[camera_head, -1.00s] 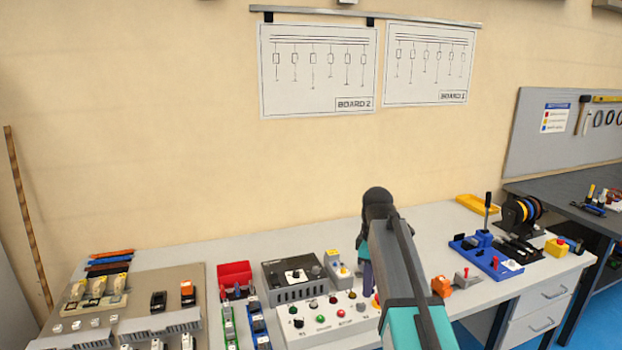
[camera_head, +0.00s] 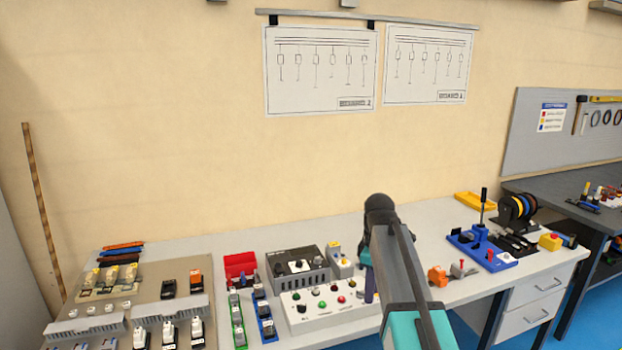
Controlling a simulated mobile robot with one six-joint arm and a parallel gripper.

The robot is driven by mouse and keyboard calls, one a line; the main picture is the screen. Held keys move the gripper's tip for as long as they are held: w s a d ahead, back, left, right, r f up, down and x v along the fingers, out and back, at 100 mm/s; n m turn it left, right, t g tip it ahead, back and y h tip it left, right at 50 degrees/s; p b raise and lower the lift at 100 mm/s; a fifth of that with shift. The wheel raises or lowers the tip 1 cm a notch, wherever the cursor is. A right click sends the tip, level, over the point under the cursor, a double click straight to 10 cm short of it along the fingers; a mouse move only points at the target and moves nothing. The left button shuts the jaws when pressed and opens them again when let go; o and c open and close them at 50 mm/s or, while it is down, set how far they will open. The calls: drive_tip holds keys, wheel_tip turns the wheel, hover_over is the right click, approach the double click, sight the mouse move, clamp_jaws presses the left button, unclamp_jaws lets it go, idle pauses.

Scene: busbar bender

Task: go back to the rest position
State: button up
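My arm reaches up from the bottom of the head view, a grey link with a teal joint and a dark rounded elbow at its top. The arm stands in front of the workbench (camera_head: 385,218). My gripper cannot be made out; the arm itself blocks the view of its far end. A blue and purple part shows just left of the arm, and I cannot tell what it belongs to. The blue busbar bender (camera_head: 484,250) with its upright dark lever stands on the bench, right of my arm and apart from it.
A control box with coloured buttons (camera_head: 322,305) and a black-topped device (camera_head: 297,266) stand left of the arm. A red bin (camera_head: 240,265), terminal rows and a component panel (camera_head: 150,297) fill the left. Wire spools (camera_head: 517,212) and an orange clamp (camera_head: 437,276) are at right.

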drive_tip(key=s+f+g, duration=0.2)
drive_tip(key=s+f, duration=0.3)
drive_tip(key=f, duration=0.5)
drive_tip(key=s+f+g, duration=0.1)
drive_tip(key=s+f, duration=0.5)
drive_tip(key=f, duration=0.5)
drive_tip(key=s+f+g, duration=0.2)
drive_tip(key=s+f, duration=0.3)
drive_tip(key=f, duration=0.5)
drive_tip(key=s+f+m, duration=0.6)
drive_tip(key=s+f, duration=0.4)
drive_tip(key=s, duration=0.3)
drive_tip(key=s+f+m, duration=0.6)
drive_tip(key=s+f, duration=0.4)
drive_tip(key=s, duration=0.3)
drive_tip(key=shift+s+f+m+g+b, duration=0.2)
drive_tip(key=shift+s+m+g+b, duration=0.1)
drive_tip(key=shift+b, duration=0.05)
